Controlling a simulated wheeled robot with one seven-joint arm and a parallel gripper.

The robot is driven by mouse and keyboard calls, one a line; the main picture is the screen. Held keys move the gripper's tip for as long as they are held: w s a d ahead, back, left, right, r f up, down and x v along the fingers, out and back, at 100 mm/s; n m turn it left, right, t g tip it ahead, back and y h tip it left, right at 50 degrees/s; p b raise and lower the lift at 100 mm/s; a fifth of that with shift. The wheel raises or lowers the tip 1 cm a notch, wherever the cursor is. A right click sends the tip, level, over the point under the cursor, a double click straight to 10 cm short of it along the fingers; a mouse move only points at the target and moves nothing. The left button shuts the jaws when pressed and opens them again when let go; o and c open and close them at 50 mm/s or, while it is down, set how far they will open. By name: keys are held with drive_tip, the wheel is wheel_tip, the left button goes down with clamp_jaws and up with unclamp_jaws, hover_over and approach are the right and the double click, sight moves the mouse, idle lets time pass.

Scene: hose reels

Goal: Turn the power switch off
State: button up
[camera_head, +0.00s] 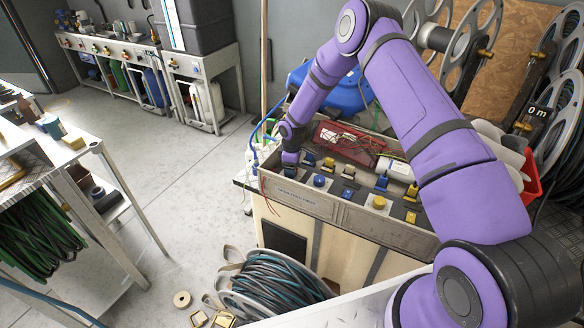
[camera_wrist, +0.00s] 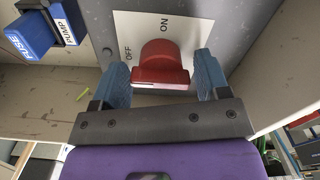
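The power switch (camera_wrist: 160,62) is a red knob on a white plate marked ON and OFF, seen in the wrist view. OFF reads to the knob's left and ON above it. I cannot tell which mark the knob points to. My gripper (camera_wrist: 161,66) is open, with one blue-grey finger on each side of the knob. Small gaps show between the fingers and the knob, so it is not clamped. In the head view my gripper (camera_head: 290,160) is at the left end of the control panel (camera_head: 345,212), and the switch is hidden there.
Blue blocks labelled FUSE (camera_wrist: 27,35) and PUMP (camera_wrist: 62,20) sit left of the switch. The panel top carries several blue and yellow switches and buttons (camera_head: 379,202). A red tray with wires (camera_head: 345,140) lies behind. A hose reel (camera_head: 270,285) stands on the floor in front.

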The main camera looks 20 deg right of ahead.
wheel_tip(320, 180, up, 11)
idle(0.6)
drive_tip(key=s+d+r+m+t, duration=0.15)
drive_tip(key=s+r, duration=0.35)
drive_tip(key=r, duration=0.6)
drive_tip(key=s+d+r+m+h, duration=0.1)
drive_tip(key=s+d+r+m, duration=0.1)
drive_tip(key=s+r, duration=0.65)
drive_tip(key=s+d+r+m+t, duration=0.1)
drive_tip(key=s+r+m, duration=0.15)
drive_tip(key=r, duration=1.05)
drive_tip(key=s+r+m+t, duration=0.1)
drive_tip(key=s+r+m, duration=0.1)
drive_tip(key=s, duration=0.7)
drive_tip(key=s+d+r+m, duration=0.1)
drive_tip(key=s+r+m, duration=0.1)
drive_tip(key=s, duration=0.8)
drive_tip(key=s+d+r+m+t+y, duration=0.1)
drive_tip(key=s+r, duration=0.3)
drive_tip(key=s, duration=0.6)
drive_tip(key=shift+d+r+m+t, duration=0.25)
drive_tip(key=shift+r+m+t, duration=0.1)
drive_tip(key=shift+m, duration=0.25)
